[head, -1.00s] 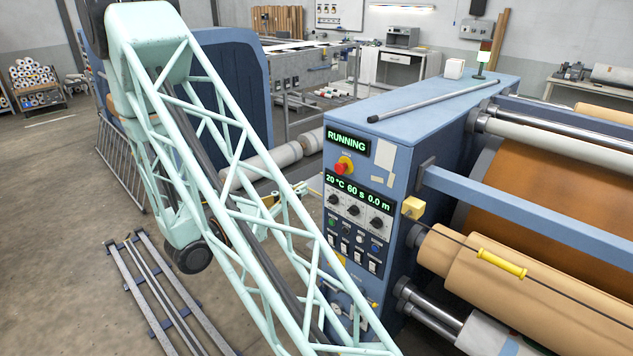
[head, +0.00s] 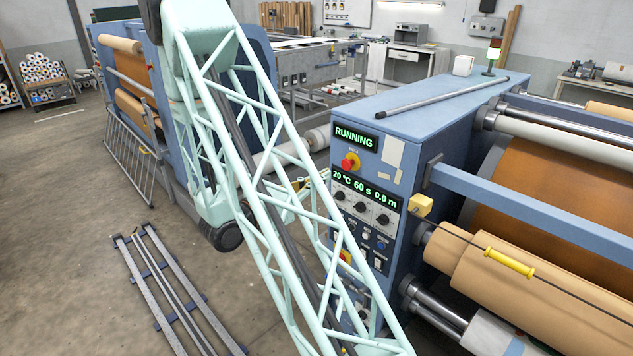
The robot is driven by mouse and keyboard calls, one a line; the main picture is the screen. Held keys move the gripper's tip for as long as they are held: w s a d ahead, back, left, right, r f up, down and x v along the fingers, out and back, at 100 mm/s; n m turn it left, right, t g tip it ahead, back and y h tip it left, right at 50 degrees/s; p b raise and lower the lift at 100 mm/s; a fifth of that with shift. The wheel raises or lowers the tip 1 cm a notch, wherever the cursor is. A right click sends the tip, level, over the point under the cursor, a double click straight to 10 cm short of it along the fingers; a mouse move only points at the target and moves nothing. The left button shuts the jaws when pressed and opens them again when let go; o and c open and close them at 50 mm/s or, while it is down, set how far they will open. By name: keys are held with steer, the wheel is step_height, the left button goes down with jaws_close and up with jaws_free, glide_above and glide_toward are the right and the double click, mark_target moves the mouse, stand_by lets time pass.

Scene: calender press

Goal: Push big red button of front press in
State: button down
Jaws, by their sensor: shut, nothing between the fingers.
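The big red button (head: 349,161) sits on a yellow base on the blue control panel (head: 398,177) of the front press. It is below the green RUNNING display (head: 355,139) and above the "20 °C 60 s 0.0 m" display (head: 367,189). My gripper (head: 322,175) shows small behind my mint lattice arm, just left of and slightly below the button in the picture. Its fingers look shut and hold nothing. The lattice partly covers it. I cannot tell whether its tip touches the panel, but it appears apart from the button.
Knobs (head: 360,207) and small buttons fill the panel below. A yellow and red part (head: 345,257) shows behind my lattice. A grey bar (head: 428,95) lies on top of the press. Rollers (head: 480,270) are at right. Rails (head: 170,285) lie on the floor at left.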

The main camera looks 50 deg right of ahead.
mark_target(345, 166)
steer(key=shift+s+d, duration=0.15)
steer(key=shift+d, duration=1)
steer(key=shift+s+d, duration=0.2)
steer(key=shift+d, duration=0.95)
steer(key=shift+s+d, duration=0.15)
steer(key=shift+d, duration=1)
steer(key=shift+s+d, duration=0.15)
steer(key=shift+d, duration=0.85)
steer(key=shift+a, duration=0.15)
steer(key=shift+w+a+b, duration=0.2)
steer(key=shift+a+b, duration=0.1)
steer(key=shift+a, duration=0.7)
steer(key=shift+w+a+b, duration=0.15)
steer(key=shift+a+b, duration=0.15)
steer(key=shift+a, duration=0.7)
steer(key=w+a, duration=0.1)
steer(key=a, duration=0.8)
steer(key=shift+w+a+p, duration=0.15)
steer(key=shift+a+p, duration=0.15)
steer(key=shift+p, duration=0.05)
steer(key=shift+r, duration=0.1)
